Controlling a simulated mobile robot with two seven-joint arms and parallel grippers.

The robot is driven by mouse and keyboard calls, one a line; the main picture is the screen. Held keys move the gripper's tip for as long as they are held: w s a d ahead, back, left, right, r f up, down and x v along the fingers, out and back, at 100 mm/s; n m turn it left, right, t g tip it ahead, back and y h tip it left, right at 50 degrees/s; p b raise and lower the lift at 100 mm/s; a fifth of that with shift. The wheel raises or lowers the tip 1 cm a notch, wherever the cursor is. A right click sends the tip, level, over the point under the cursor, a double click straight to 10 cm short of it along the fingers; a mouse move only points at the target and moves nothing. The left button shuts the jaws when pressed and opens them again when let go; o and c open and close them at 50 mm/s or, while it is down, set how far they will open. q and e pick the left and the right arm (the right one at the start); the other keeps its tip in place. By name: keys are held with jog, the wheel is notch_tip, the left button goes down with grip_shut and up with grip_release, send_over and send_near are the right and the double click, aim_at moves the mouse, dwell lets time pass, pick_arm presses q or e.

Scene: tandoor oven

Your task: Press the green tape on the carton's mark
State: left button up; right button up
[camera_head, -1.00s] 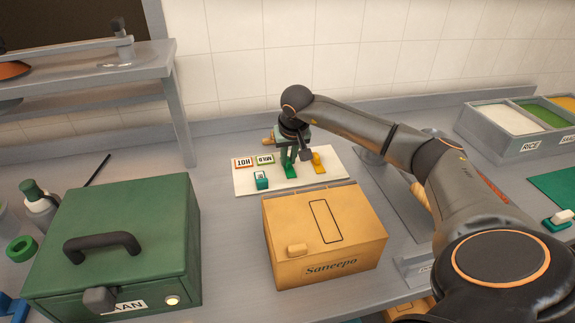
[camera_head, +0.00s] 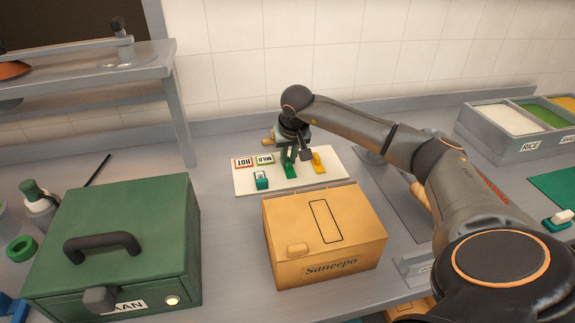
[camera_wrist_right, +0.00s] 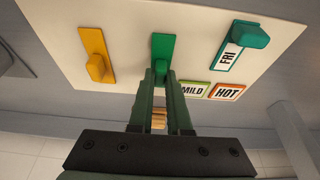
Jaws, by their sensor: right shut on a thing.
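The green tape (camera_head: 291,169) lies on a white board behind the carton; it also shows in the right wrist view (camera_wrist_right: 162,45). My right gripper (camera_head: 289,152) is over the board, shut on the green tape's raised tab, seen between the fingertips in the right wrist view (camera_wrist_right: 160,78). The tape still lies at the board's surface. The orange-tan carton (camera_head: 285,230) stands in front of the board. Its mark, a black rectangular outline (camera_head: 326,221), is on the carton's top and is bare. My left gripper is not in view.
The white board (camera_head: 245,184) also bears a yellow tape (camera_head: 319,165), a teal FRI piece (camera_head: 261,181), and MILD (camera_head: 265,159) and HOT (camera_head: 243,162) labels. A green box with a handle (camera_head: 120,230) stands left of the carton. A tray of food bins (camera_head: 500,135) is at the right.

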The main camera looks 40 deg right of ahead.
grip_shut()
jog(key=shift+r, duration=0.1)
jog(key=shift+r+p, duration=0.7)
jog(key=shift+r, duration=0.1)
jog(key=shift+r, duration=0.15)
jog(key=shift+o, duration=0.2)
grip_release()
grip_shut()
